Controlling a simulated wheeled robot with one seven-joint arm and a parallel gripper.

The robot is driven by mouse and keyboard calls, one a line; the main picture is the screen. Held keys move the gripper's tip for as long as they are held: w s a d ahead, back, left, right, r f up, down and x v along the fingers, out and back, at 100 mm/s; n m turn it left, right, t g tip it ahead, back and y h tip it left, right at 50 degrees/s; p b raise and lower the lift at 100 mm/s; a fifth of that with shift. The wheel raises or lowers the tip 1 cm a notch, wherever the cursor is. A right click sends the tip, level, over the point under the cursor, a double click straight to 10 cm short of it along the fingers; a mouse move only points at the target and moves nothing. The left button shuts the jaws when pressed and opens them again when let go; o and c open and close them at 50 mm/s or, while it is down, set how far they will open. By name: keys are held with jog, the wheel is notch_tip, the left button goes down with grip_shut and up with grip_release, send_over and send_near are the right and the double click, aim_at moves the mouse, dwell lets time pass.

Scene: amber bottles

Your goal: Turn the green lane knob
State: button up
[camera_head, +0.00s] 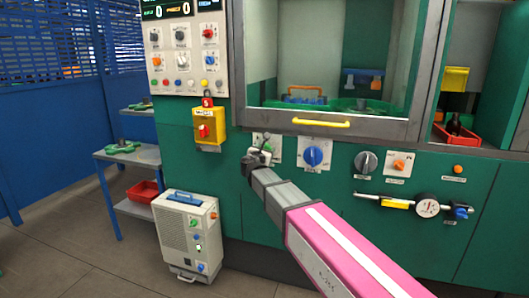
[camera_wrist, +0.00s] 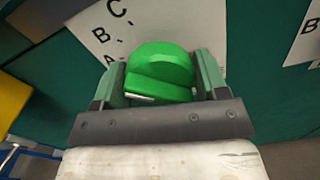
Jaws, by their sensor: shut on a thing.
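The green lane knob (camera_wrist: 160,68) sits on a white plate (camera_wrist: 92,30) with the black letters C, B and A in the wrist view. My gripper (camera_wrist: 163,80) has one finger on each side of the knob and is shut on it. The knob looks turned a little from square with the picture. In the head view my gripper (camera_head: 258,160) is at the white plate on the green machine front, and it hides most of the knob.
A blue knob (camera_head: 313,155) is close on the right. A yellow box with a red switch (camera_head: 204,130) is up on the left. A yellow handle (camera_head: 321,123) runs above. A white portable unit (camera_head: 187,235) stands on the floor below left.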

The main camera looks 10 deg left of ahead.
jog(key=o, duration=0.9)
jog(key=s, duration=0.7)
jog(key=s+a, duration=0.1)
jog(key=s, duration=0.2)
jog(key=shift+s, duration=0.4)
jog(key=shift+d, duration=0.1)
jog(key=d+f+m+g+h, duration=0.1)
jog(key=d+f+m+g, duration=0.2)
jog(key=d+f+m, duration=0.55)
jog(key=d+f+m+g+h, duration=0.25)
jog(key=d+f+g, duration=0.2)
jog(key=d, duration=0.65)
jog(key=d+f+m+g+h, duration=0.1)
jog(key=d+f+m+g, duration=0.1)
jog(key=d+f+m, duration=0.65)
jog(key=s+d+f+m+g+y, duration=0.2)
jog(key=s+d+f+m, duration=0.2)
jog(key=d, duration=0.1)
jog(key=s+d+f+m+g+y, duration=0.1)
jog(key=s+d+f+m+g, duration=0.2)
jog(key=s+d+f+m, duration=0.1)
jog(key=s+d+f+m+g+y, duration=0.2)
jog(key=s+d+m, duration=0.3)
jog(key=d, duration=0.3)
jog(key=shift+s+d+f+g+y, duration=0.1)
jog(key=shift+f+g+y, duration=0.25)
jog(key=shift+f+g, duration=0.5)
